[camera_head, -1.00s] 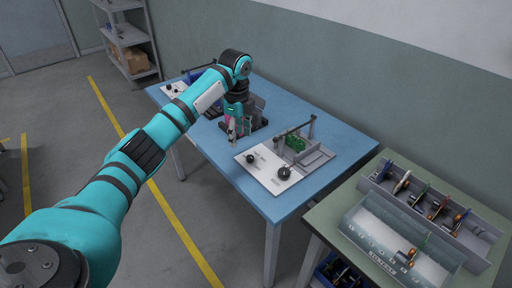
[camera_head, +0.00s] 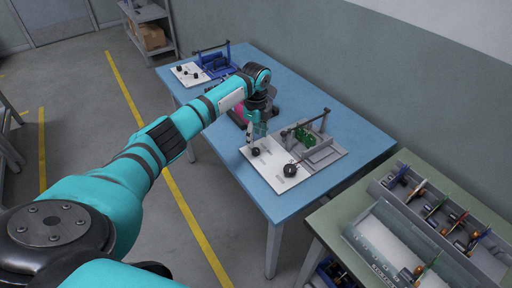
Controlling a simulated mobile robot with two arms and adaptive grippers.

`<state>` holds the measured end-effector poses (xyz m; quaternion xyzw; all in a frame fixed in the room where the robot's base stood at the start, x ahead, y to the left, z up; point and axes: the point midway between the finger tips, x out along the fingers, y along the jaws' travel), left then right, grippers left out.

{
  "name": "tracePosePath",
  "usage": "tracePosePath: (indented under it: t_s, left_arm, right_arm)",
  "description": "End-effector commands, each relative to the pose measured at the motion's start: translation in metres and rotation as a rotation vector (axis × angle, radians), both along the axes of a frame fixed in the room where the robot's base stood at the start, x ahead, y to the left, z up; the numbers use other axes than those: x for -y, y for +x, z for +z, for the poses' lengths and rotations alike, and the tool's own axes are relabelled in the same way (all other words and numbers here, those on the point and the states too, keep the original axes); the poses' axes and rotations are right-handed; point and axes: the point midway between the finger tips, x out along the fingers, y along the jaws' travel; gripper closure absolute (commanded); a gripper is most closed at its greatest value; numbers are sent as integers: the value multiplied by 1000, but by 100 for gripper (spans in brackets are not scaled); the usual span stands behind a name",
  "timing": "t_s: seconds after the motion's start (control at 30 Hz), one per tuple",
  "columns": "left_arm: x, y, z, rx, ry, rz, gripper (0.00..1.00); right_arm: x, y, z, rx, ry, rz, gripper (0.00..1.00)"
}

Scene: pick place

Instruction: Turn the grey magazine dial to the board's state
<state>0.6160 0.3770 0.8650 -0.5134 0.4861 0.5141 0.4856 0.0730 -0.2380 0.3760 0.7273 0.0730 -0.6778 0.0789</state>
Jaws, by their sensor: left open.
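The grey magazine (camera_head: 322,157) stands on the blue table, with a green board (camera_head: 303,138) inside its frame. A white panel (camera_head: 270,168) lies at its left front. The panel carries two black dials, a smaller left one (camera_head: 256,151) and a larger right one (camera_head: 290,170). Their settings are too small to read. My left gripper (camera_head: 251,146) points down, open, just above and beside the smaller dial. I cannot tell whether it touches the dial. My right gripper is not in view.
A blue magazine (camera_head: 217,66) with its own white panel (camera_head: 188,75) stands at the table's far end. A pink and dark object is partly hidden behind my left wrist. A green table (camera_head: 335,213) at the right holds divided trays with several boards. The blue table's right end is clear.

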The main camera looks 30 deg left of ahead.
Motion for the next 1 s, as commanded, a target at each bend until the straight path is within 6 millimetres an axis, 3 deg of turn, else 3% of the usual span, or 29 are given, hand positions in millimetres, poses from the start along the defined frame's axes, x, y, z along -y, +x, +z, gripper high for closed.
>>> tracePosePath:
  t_s: [0.13,0.3,0.73,1.0]
  left_arm:
    - [1,-1,-30,-4,0,1,49]
    - [1,0,-52,-2,-1,0,49]
    - [0,0,-62,0,0,0,49]
    - [0,0,-62,0,0,0,84]
  right_arm:
    - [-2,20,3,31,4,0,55]
    - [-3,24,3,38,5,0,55]
    - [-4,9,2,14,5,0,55]
    - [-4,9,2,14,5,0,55]
